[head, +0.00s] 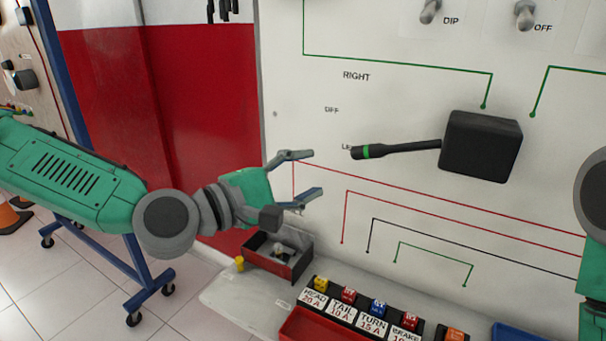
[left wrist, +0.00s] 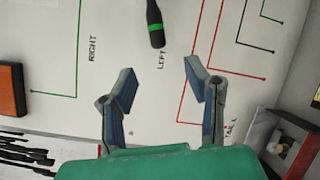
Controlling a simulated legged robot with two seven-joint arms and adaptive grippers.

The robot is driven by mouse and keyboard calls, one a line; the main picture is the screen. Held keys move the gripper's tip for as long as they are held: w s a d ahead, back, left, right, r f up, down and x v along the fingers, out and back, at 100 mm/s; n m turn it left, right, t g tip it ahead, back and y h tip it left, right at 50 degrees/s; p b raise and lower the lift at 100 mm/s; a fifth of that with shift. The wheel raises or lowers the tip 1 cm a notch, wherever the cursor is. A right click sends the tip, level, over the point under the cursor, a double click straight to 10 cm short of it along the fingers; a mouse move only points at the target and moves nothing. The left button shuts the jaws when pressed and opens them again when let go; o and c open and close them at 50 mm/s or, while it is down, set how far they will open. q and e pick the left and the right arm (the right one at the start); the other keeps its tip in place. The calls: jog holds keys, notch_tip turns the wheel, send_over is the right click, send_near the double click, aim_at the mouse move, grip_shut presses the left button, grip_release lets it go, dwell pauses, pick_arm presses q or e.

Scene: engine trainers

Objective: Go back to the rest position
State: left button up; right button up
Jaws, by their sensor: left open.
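My left gripper (head: 305,175) is open and empty in front of the white trainer panel (head: 400,90). In the left wrist view its two fingers (left wrist: 158,85) are spread apart with nothing between them. A black turn-signal lever (head: 400,148) with a green band sticks out from a black box (head: 480,146) on the panel. The lever's tip is to the right of my left gripper and apart from it. The lever's end also shows in the left wrist view (left wrist: 155,25), beyond the fingers. Part of my right arm shows at the right edge; its gripper is out of view.
Below stands a shelf (head: 230,300) with a red and black bin (head: 278,258) and a row of labelled fuses (head: 365,312). Toggle switches (head: 525,14) are at the top. A blue wheeled frame (head: 145,285) and an orange cone (head: 12,217) stand at the left.

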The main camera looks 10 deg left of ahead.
pick_arm(q)
jog(key=s+f+m+g+y, duration=0.3)
jog(key=s+f, duration=0.4)
jog(key=f, duration=0.7)
jog(key=s+f+m+g+y, duration=0.1)
jog(key=s+f+m+g, duration=0.5)
jog(key=f, duration=0.7)
jog(key=s+a+f+m+g+y, duration=0.2)
jog(key=s+a+f+m+y, duration=0.1)
jog(key=s+a+f, duration=0.3)
jog(key=s+a+f+m+g+y, duration=0.1)
jog(key=s+a+f+y, duration=0.4)
jog(key=s+a, duration=0.6)
notch_tip(320, 180, down, 2)
jog(key=shift+a+f+m+g, duration=0.2)
jog(key=shift+a+m+g, duration=0.2)
jog(key=shift+a+m, duration=0.45)
jog(key=shift+w+d, duration=0.2)
jog(key=shift+d, duration=0.1)
jog(key=shift+a, duration=0.2)
